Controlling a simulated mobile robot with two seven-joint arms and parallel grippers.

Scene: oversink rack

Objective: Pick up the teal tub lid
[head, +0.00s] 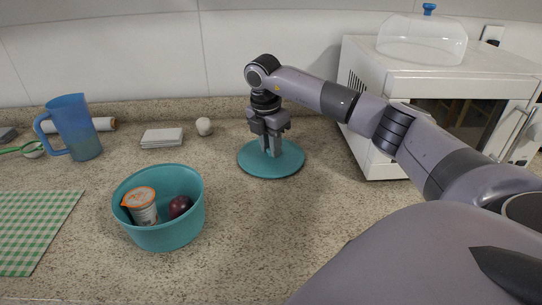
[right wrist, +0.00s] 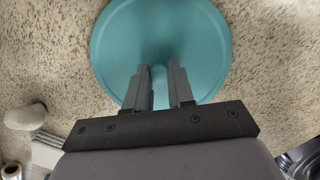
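The teal tub lid (head: 290,163) is a round disc lying flat on the speckled counter, with a raised handle in its middle. My right gripper (head: 268,150) points straight down over the lid, its fingers on either side of the handle. In the right wrist view, the handle (right wrist: 159,82) shows between the two fingers, and the lid (right wrist: 160,28) spreads out beyond them. I cannot tell whether the fingers press on the handle or stand just clear of it. My left gripper is not in view.
A teal tub (head: 184,232) holding a cup and a dark round fruit stands left of the lid. A white microwave (head: 380,140) with a clear dome (head: 420,42) stands at right. A blue pitcher (head: 75,130), white stack (head: 162,138) and garlic-like bulb (head: 204,127) are behind left.

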